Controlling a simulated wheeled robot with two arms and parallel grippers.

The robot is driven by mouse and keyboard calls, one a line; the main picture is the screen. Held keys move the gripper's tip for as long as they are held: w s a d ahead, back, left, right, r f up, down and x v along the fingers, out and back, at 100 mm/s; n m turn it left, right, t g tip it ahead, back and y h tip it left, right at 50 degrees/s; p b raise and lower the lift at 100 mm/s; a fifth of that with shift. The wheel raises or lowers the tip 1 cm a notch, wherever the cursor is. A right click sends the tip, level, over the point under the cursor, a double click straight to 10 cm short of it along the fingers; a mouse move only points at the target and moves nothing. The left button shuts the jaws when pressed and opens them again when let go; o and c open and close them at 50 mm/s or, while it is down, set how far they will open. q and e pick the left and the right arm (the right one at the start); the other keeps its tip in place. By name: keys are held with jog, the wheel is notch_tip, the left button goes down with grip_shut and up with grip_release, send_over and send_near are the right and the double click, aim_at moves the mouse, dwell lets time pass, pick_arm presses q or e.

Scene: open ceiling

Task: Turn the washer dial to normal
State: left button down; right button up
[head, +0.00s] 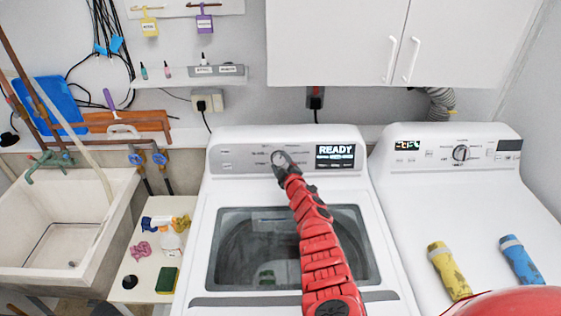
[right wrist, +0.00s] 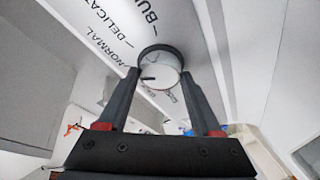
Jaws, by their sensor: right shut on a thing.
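The washer (head: 292,190) stands in the middle of the head view with its dial (head: 279,155) on the back panel. My right gripper (head: 281,161) reaches the dial from the front and partly hides it. In the right wrist view the dial (right wrist: 160,62) is a round silver knob with a dark rim and a short dark mark toward its left side. My right gripper (right wrist: 161,78) is shut on it, a finger on each side. The printed words NORMAL (right wrist: 112,47) and DELICATE show to the left of the dial. My left gripper is not in view.
The washer display (head: 335,155) reads READY. A sink (head: 65,220) and a small shelf with cleaning items (head: 155,250) are at the left.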

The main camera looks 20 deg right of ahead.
dwell(0.3)
jog(key=o, duration=1.4)
jog(key=shift+c, duration=0.2)
jog(key=shift+s, duration=0.1)
jog(key=shift+s+p, duration=0.5)
jog(key=shift+p, duration=0.05)
jog(key=s+r+p, duration=0.1)
jog(key=s+r, duration=0.1)
jog(key=s, duration=1.4)
jog(key=shift+r+p, duration=0.15)
jog(key=shift+p, duration=0.2)
jog(key=shift+d, duration=0.15)
